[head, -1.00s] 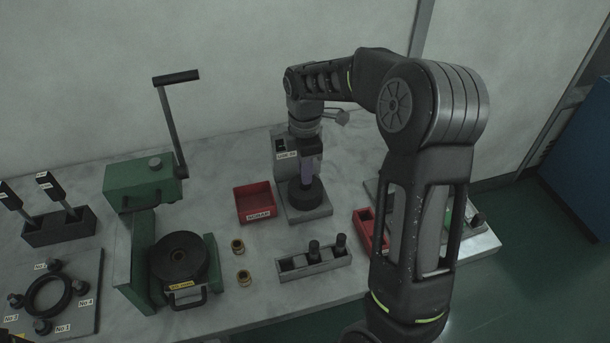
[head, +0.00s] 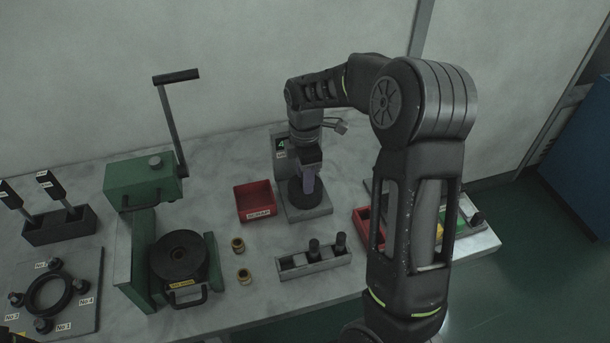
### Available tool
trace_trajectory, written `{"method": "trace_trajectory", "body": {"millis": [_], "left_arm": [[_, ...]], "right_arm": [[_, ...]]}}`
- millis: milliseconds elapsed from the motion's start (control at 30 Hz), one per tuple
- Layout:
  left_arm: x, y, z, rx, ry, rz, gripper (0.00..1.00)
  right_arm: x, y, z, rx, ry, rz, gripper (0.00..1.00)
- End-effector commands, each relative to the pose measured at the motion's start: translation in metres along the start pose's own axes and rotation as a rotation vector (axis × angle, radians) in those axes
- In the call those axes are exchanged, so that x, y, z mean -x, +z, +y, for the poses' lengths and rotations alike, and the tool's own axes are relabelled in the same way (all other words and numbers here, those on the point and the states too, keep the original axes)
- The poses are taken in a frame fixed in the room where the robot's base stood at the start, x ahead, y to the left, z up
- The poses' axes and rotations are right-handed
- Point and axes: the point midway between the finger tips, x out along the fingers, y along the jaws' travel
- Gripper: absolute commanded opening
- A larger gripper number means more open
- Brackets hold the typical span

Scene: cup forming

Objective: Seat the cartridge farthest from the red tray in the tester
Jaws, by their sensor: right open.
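The tester (head: 320,212) is a grey stand with a black round socket base (head: 305,200) and a small display (head: 281,145) that shows green with a light mark. My right gripper (head: 308,190) is open and points down just over the socket. Whether a cartridge sits between its fingers or in the socket is hidden. Two dark cartridges stand upright in a grey rack in front of the tester, the left one (head: 314,249) and the right one (head: 341,243). The rack (head: 318,268) has an open place at its left end. The labelled red tray (head: 255,202) stands left of the tester and looks empty. My left gripper is not in view.
A green hand press (head: 140,185) with a raised lever stands on the left. Two brass rings (head: 238,245) lie between it and the rack. Another red container (head: 362,222) is partly hidden behind my right arm. A plate with a black ring (head: 48,295) lies far left.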

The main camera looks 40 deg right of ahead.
Motion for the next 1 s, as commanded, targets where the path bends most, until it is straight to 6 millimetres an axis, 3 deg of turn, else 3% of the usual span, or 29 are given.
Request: {"method": "trace_trajectory", "body": {"millis": [333, 800, 1000], "left_arm": [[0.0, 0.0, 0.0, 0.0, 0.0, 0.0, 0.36], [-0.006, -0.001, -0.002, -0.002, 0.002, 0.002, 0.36], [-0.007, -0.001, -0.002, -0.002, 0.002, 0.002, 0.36]], "right_arm": [[0.016, 0.0, 0.001, 0.0, 0.004, 0.001, 0.41], [0.106, 0.0, 0.001, 0.0, 0.004, 0.001, 0.41], [0.122, 0.0, 0.0, 0.0, 0.0, 0.0, 0.41]]}}
